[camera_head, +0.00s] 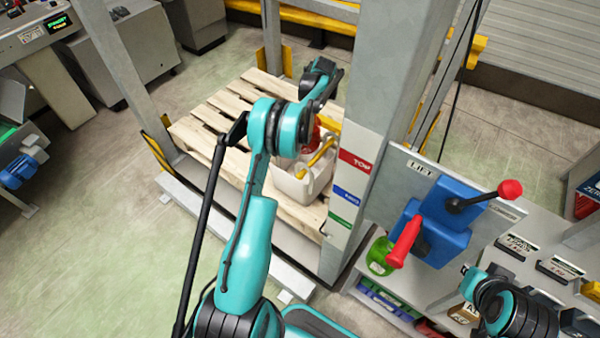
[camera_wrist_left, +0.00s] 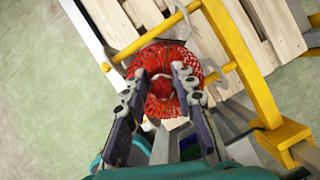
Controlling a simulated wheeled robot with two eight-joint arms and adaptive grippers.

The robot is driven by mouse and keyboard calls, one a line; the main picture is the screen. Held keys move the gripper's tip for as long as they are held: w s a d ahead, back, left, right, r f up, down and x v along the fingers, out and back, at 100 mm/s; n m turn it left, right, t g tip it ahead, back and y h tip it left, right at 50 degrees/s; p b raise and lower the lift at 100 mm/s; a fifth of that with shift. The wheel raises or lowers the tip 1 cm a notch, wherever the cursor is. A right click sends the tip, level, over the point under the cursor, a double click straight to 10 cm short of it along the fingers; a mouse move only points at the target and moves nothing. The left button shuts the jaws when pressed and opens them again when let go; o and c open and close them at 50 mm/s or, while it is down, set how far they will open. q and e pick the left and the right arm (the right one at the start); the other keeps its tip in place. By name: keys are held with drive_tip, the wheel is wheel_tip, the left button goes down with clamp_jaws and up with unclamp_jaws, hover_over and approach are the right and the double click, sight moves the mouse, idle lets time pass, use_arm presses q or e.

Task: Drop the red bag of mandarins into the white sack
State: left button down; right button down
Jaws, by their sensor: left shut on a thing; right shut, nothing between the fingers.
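The red net bag of mandarins (camera_wrist_left: 162,62) sits between the fingers of my left gripper (camera_wrist_left: 160,82) in the left wrist view. The gripper is shut on it. In the head view only a small red patch of the bag (camera_head: 318,132) shows behind my left arm, and that gripper is mostly hidden. The white sack (camera_head: 297,187) stands on the pallet, below and close to the red patch. I cannot tell whether the bag is over its opening. My right gripper (camera_head: 484,297) is shut and empty at the lower right.
A wooden pallet (camera_head: 205,122) lies behind a grey post (camera_head: 385,90). Yellow bars (camera_wrist_left: 245,65) run close around the bag in the left wrist view. A blue lift control with red-knobbed levers (camera_head: 440,228) and a shelf of bins stand at right. Open floor (camera_head: 90,220) lies left.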

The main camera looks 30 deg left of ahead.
use_arm(q)
drive_tip(key=c, duration=1.1)
unclamp_jaws()
drive_tip(key=shift+r, duration=0.1)
drive_tip(key=shift+c, duration=0.2)
drive_tip(key=shift+d, duration=0.1)
drive_tip(key=v, duration=1.2)
